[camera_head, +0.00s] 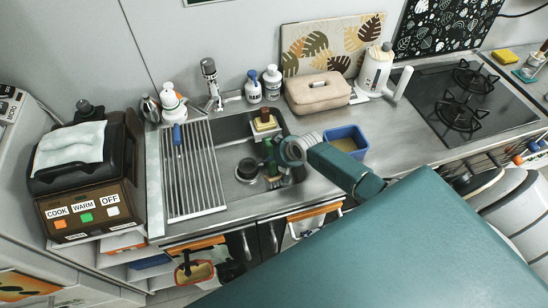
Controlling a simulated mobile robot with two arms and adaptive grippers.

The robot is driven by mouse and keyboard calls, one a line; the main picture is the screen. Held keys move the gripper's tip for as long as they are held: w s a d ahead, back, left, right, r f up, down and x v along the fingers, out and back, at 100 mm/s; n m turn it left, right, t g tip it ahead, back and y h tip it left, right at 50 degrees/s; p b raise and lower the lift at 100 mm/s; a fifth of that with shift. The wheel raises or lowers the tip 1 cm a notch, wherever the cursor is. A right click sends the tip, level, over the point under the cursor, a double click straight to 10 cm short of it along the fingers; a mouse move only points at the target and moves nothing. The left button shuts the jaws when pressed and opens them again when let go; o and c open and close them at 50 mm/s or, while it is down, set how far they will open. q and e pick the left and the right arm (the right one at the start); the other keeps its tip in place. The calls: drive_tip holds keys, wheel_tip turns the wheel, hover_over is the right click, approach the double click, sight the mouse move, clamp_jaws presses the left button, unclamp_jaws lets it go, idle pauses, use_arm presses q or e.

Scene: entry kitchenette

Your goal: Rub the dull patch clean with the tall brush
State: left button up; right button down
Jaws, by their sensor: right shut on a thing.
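My right arm reaches in from the lower right over the sink (235,133). My right gripper (270,158) is over the right part of the basin, shut on a brush. What seems to be the brush's pale lower end (284,181) shows below the fingers, near the basin floor; the fingers hide much of the rest. I cannot tell whether it touches the steel. I cannot make out the dull patch. My left gripper is not in view.
A yellowish block (264,122) sits at the basin's back edge. A wire rack (195,180) covers the left of the sink. A blue tub (345,139) stands right of the gripper. Bottles (272,82), a beige case (318,98) and a faucet (210,82) stand behind.

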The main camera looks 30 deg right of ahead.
sight(270, 167)
drive_tip(key=shift+a+r, duration=0.1)
idle(0.3)
drive_tip(key=shift+s+a+p, duration=0.85)
drive_tip(key=shift+s+p, duration=0.15)
drive_tip(key=shift+p, duration=0.05)
drive_tip(key=shift+s+a, duration=0.3)
drive_tip(key=shift+s, duration=0.1)
drive_tip(key=shift+s+a, duration=0.7)
drive_tip(key=shift+s, duration=0.05)
drive_tip(key=shift+f+b, duration=0.55)
drive_tip(key=shift+f, duration=0.2)
drive_tip(key=shift+w+r, duration=0.1)
drive_tip(key=shift+w+d, duration=0.15)
drive_tip(key=shift+w, duration=0.2)
drive_tip(key=shift+s+r, duration=0.1)
drive_tip(key=shift+s, duration=0.05)
